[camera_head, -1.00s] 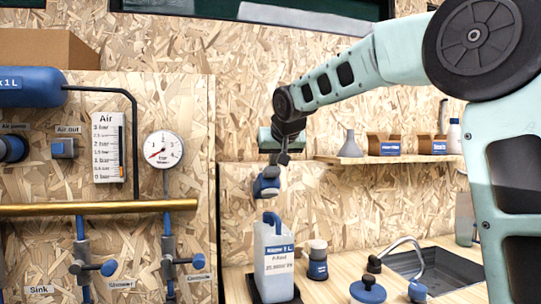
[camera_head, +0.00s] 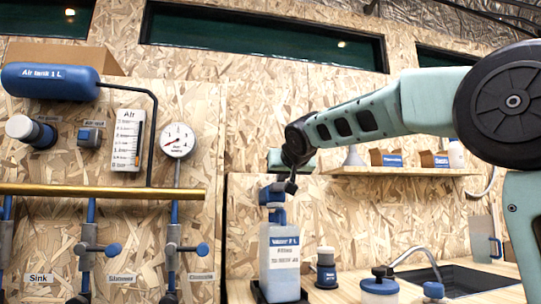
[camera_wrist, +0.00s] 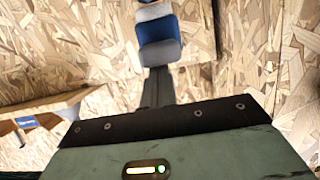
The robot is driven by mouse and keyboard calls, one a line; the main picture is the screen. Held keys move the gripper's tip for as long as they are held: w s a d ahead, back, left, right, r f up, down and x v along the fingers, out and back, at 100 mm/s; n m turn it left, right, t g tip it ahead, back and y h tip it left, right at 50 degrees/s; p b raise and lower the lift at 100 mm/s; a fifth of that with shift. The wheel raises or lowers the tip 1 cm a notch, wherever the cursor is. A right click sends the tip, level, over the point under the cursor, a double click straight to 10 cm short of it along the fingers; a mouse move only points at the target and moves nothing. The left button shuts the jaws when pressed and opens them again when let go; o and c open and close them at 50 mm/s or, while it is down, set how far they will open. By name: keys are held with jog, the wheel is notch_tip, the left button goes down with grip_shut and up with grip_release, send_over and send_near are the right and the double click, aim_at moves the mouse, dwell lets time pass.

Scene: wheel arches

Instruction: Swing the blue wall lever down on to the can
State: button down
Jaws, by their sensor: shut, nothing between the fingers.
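The can (camera_head: 280,262) is a pale translucent canister with a blue label and a blue cap or handle (camera_head: 277,215), standing upright below my gripper. The blue lever (camera_head: 272,194) shows right above the cap; I cannot tell whether they touch. My gripper (camera_head: 291,186) hangs from the wrist just above and beside the lever, its fingers shut with nothing between them. In the wrist view, the dark fingers point at a blue and grey block (camera_wrist: 158,40), which looks like the lever. The lever's wall mount is hidden. The can is not seen in the wrist view.
A dark bottle (camera_head: 326,268) stands right of the can, with blue-lidded jars (camera_head: 380,285) and a sink (camera_head: 465,278) farther right. A shelf (camera_head: 400,171) with small boxes is behind. A brass pipe (camera_head: 100,190) with valves and a gauge (camera_head: 177,140) is at left.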

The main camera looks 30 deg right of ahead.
notch_tip(320, 180, down, 3)
jog(key=shift+w+r+g+b, duration=0.1)
jog(key=shift+r+g+b, duration=0.15)
jog(key=shift+b, duration=0.2)
jog(key=shift+a, duration=0.15)
notch_tip(320, 180, up, 6)
jog(key=p, duration=0.4)
jog(key=shift+w+r+p, duration=0.1)
jog(key=shift+r+p, duration=0.15)
jog(key=shift+p, duration=0.1)
jog(key=b+v, duration=0.1)
jog(key=v, duration=0.9)
jog(key=shift+d, duration=0.25)
jog(key=shift+f, duration=0.1)
